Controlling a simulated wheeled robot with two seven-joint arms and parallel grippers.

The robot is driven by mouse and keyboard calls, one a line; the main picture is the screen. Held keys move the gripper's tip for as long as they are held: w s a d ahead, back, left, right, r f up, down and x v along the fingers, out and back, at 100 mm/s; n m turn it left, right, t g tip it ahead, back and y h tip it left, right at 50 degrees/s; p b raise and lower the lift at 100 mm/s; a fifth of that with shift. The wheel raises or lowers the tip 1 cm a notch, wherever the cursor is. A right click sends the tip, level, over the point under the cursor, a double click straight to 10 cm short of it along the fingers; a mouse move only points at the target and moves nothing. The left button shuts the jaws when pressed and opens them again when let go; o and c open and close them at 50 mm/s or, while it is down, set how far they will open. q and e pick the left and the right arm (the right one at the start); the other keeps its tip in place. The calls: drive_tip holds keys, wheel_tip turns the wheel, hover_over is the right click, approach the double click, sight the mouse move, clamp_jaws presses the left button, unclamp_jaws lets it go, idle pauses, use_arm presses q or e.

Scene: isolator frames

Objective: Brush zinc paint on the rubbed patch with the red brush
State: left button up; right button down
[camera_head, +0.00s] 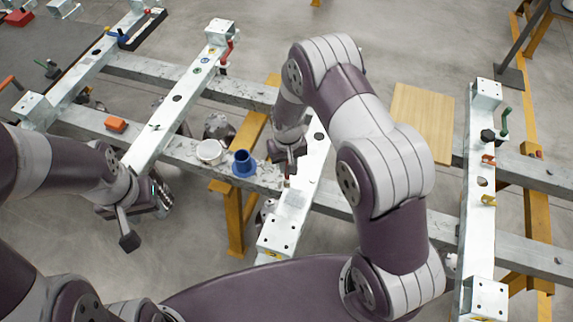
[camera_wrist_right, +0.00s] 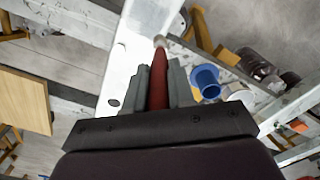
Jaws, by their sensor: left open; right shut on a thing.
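My right gripper (camera_head: 287,160) is over the middle galvanised beam (camera_head: 312,185). In the right wrist view, the right gripper (camera_wrist_right: 158,88) is shut on the red brush (camera_wrist_right: 158,75), whose tip points away from the fingers towards the beam. Whether the tip touches the beam cannot be told. A duller grey patch (camera_head: 292,198) shows on the beam just nearer than the gripper; it may be the rubbed patch. A blue pot (camera_head: 243,166) and a white tub (camera_head: 209,152) stand left of the beam. My left gripper (camera_head: 148,215) is open and empty at the left.
Long grey crossbars (camera_head: 350,207) run under the beams, on yellow trestles (camera_head: 236,225). Another beam (camera_head: 480,190) with small clamps stands right, and one with a red clamp (camera_head: 226,50) left. An orange block (camera_head: 115,124) lies on a crossbar. A wooden board (camera_head: 423,115) lies behind.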

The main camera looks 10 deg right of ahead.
wheel_tip(320, 180, up, 4)
drive_tip(key=shift+a+f+p, duration=0.1)
drive_tip(key=shift+f+p, duration=0.05)
drive_tip(key=shift+p, duration=0.9)
drive_tip(key=shift+w, duration=0.15)
